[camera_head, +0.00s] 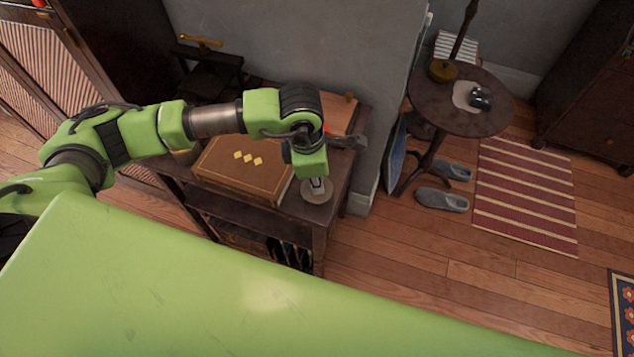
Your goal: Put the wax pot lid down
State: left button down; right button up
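A small pale round disc, which may be the wax pot lid (325,199), is at the front right corner of the dark wooden table (263,216). My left gripper (317,185) points down over the middle of this disc. Its fingertips are small and partly covered by my green wrist, so I cannot tell whether they are shut on a knob or just above it. I cannot tell whether the disc touches the table top. I cannot make out a separate wax pot. My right gripper is not in view.
A brown box or book with yellow diamonds (243,170) lies left of the disc. A grey object (350,141) is behind my wrist. A dark press (208,68) stands at the back left. A round side table (440,104) stands at the right, with slippers (441,200) below.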

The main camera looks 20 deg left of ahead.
aim_at(311, 189)
pick_arm(q)
jog(key=shift+w+a+f, duration=0.1)
jog(key=shift+w+f, duration=0.05)
jog(key=shift+f, duration=0.15)
jog(key=shift+w+f, duration=0.1)
jog(key=shift+f, duration=1.45)
jog(key=c, duration=2)
grip_release()
jog(key=shift+f, duration=0.1)
jog(key=r, duration=0.4)
jog(key=s+r, duration=0.1)
jog(key=r, duration=0.3)
jog(key=a+r+b, duration=0.1)
jog(key=r, duration=0.3)
jog(key=shift+s, duration=0.25)
jog(key=shift+d, duration=0.1)
